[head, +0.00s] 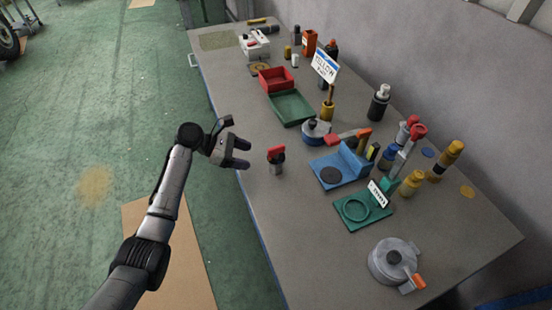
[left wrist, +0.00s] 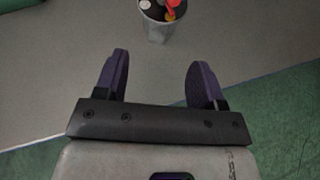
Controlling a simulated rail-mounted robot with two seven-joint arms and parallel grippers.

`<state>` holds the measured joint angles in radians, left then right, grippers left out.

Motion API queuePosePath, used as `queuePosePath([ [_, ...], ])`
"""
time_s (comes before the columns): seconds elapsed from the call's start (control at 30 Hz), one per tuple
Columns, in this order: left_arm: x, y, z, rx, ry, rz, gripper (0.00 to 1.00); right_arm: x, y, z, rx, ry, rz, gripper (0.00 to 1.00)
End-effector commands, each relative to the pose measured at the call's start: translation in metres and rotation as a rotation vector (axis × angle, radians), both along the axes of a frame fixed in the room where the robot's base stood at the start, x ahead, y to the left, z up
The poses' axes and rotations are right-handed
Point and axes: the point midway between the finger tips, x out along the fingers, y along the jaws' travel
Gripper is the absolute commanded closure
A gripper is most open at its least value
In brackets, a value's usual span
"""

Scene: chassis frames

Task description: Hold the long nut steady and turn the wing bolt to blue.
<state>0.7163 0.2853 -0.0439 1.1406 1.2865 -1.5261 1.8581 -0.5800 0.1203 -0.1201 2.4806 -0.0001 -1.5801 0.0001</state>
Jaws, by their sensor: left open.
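The long nut (head: 278,169) is a short grey upright cylinder standing on the table near its left edge. The red wing bolt (head: 276,152) sits on top of it. My left gripper (head: 243,154) is open and empty, just left of the nut and apart from it, with its fingers pointing toward it. In the left wrist view the nut (left wrist: 157,33) stands beyond the gap between the two fingers, cut by the top edge. White, yellow and red marks show on its dark top beside the wing bolt (left wrist: 173,4). I see no blue mark. My right gripper is out of view.
Right of the nut stand a blue fixture (head: 330,172), a green fixture (head: 350,212) and a round grey pot (head: 380,262). Behind are a green tray (head: 291,108), a red bin (head: 276,79) and several bottles. The table's front area is clear.

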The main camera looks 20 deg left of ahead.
Motion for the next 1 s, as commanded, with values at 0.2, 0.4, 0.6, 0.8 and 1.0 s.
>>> queuePosePath([
  [0.2, 0.001, -0.004, -0.005, -0.018, 0.058, 0.032, 0.37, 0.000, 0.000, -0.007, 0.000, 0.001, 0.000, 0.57],
  [0.4, 0.006, -0.021, -0.018, -0.018, 0.059, 0.033, 0.37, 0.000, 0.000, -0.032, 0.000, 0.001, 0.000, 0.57],
  [0.6, 0.013, -0.042, -0.030, -0.018, 0.058, 0.032, 0.37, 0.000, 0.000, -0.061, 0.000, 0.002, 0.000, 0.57],
  [0.8, 0.018, -0.061, -0.030, -0.018, 0.063, 0.034, 0.37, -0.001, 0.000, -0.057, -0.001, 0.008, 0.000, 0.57],
  [1.0, 0.023, -0.075, -0.041, -0.018, 0.062, 0.033, 0.37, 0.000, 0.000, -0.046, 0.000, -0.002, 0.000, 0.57],
])
